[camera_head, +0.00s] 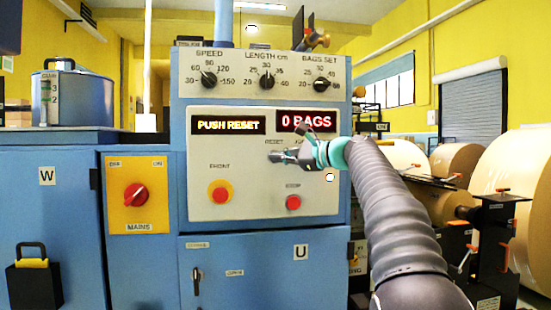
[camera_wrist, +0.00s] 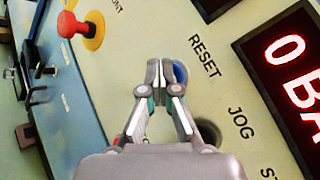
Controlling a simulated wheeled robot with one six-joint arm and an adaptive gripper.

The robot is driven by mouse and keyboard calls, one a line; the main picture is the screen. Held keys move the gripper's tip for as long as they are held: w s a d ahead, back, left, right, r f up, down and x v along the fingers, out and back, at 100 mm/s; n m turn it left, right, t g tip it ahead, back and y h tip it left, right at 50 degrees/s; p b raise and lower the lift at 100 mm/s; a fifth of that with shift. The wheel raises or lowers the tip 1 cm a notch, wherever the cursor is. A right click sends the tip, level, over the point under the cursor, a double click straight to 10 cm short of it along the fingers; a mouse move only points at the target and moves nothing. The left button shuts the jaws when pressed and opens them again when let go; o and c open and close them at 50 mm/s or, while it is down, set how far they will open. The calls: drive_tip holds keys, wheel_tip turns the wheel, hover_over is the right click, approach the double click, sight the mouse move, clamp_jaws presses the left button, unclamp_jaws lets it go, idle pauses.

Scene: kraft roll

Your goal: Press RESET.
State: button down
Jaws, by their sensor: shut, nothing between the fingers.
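The blue RESET button (camera_wrist: 181,73) shows in the wrist view, partly behind my fingertips, beside its RESET label (camera_wrist: 205,55). My gripper (camera_wrist: 160,70) is shut and empty, with its tips over the near side of the button. I cannot tell whether the tips touch it. In the head view my gripper (camera_head: 273,156) is in front of the cream control panel (camera_head: 255,202), just below the RESET lettering, and hides the button. The amber display (camera_head: 227,125) reads PUSH RESET. The red display (camera_head: 306,121) reads 0 BAGS.
A red mushroom button on yellow (camera_head: 220,192), marked FRONT, and a red STOP button (camera_head: 293,202) are on the panel below. A dark button (camera_wrist: 208,133) near JOG is partly hidden by my gripper. Dials (camera_head: 267,81) line the top. Paper rolls (camera_head: 455,165) stand right.

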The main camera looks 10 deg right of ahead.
drive_tip(key=shift+w, duration=0.15)
idle(0.5)
drive_tip(key=shift+s+b, duration=0.5)
drive_tip(key=shift+s, duration=0.35)
drive_tip(key=shift+s+b, duration=1.4)
drive_tip(key=shift+s, duration=1.1)
